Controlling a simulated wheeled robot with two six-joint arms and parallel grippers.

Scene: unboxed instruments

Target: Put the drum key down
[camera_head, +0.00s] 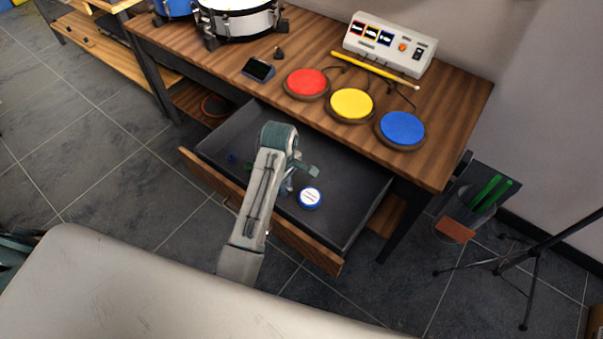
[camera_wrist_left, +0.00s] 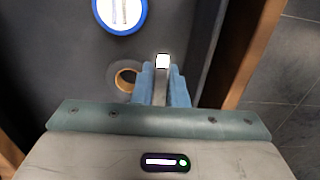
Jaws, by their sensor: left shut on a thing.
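The drum key (camera_wrist_left: 162,62) shows as a small bright metal piece between the fingertips of my left gripper (camera_wrist_left: 162,82) in the wrist view. The fingers are shut on it and hide most of its shape. In the head view my left gripper (camera_head: 288,186) points down over the open drawer (camera_head: 345,220), left of a blue-rimmed white round tin (camera_head: 309,197). I cannot tell if the key touches the drawer floor. My right gripper is not in view.
A tape roll (camera_wrist_left: 127,78) lies in the drawer beside the fingers. A small blue item (camera_head: 231,158) lies at the drawer's left. The wooden drawer front (camera_head: 318,253) is near. Red (camera_head: 306,83), yellow (camera_head: 351,104) and blue (camera_head: 402,129) pads sit on the table above.

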